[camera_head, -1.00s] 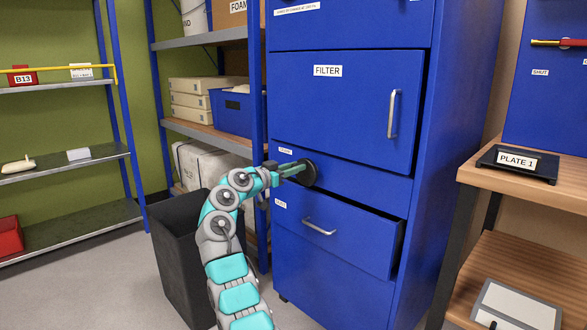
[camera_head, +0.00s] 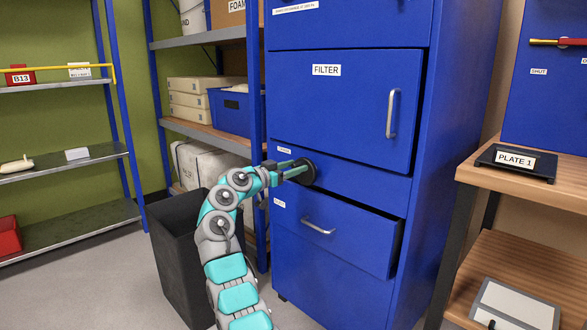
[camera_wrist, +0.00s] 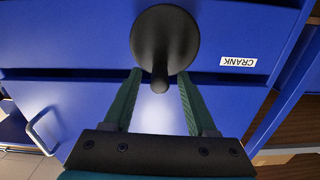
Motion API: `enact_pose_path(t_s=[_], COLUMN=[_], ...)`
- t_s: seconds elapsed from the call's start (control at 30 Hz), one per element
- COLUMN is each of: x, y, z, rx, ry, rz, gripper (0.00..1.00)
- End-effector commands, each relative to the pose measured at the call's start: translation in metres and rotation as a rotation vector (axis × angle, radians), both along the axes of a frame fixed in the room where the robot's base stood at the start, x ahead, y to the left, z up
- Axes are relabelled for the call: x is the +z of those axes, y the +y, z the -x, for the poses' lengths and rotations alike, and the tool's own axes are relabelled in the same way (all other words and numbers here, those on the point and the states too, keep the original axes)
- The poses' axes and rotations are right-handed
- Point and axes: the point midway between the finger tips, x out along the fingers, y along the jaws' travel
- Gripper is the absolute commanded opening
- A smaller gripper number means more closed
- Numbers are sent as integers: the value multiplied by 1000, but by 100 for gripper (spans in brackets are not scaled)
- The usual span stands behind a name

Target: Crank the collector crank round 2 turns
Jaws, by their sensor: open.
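The collector crank (camera_head: 306,172) is a dark round disc on the front of the blue cabinet (camera_head: 350,185), between the FILTER door and the lower drawer. In the wrist view the crank disc (camera_wrist: 165,35) has a dark knob (camera_wrist: 160,78) sticking out toward me, beside a CRANK label (camera_wrist: 238,62) that reads upside down. My gripper (camera_head: 296,168) is at the crank in the head view. In the wrist view my gripper (camera_wrist: 159,75) is open, with one green finger on each side of the knob. I cannot tell whether either finger touches it.
The FILTER door (camera_head: 345,110) stands slightly ajar above. The lower drawer (camera_head: 335,235) is pulled partly out below. A dark bin (camera_head: 180,260) stands left of my arm. A wooden shelf unit (camera_head: 530,185) with a PLATE 1 stand is at right.

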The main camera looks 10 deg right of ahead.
Motion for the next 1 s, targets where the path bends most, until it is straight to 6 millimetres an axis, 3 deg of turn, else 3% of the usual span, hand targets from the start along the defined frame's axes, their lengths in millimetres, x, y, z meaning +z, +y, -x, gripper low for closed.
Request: enact_pose_path(t_s=[0.17,0.6,1.0], x=[-1,-2,-1], y=[9,59,63], z=[5,42,46], rx=[3,1,0], ry=[-2,2,2], rz=[0,1,1], gripper=[57,57,57])
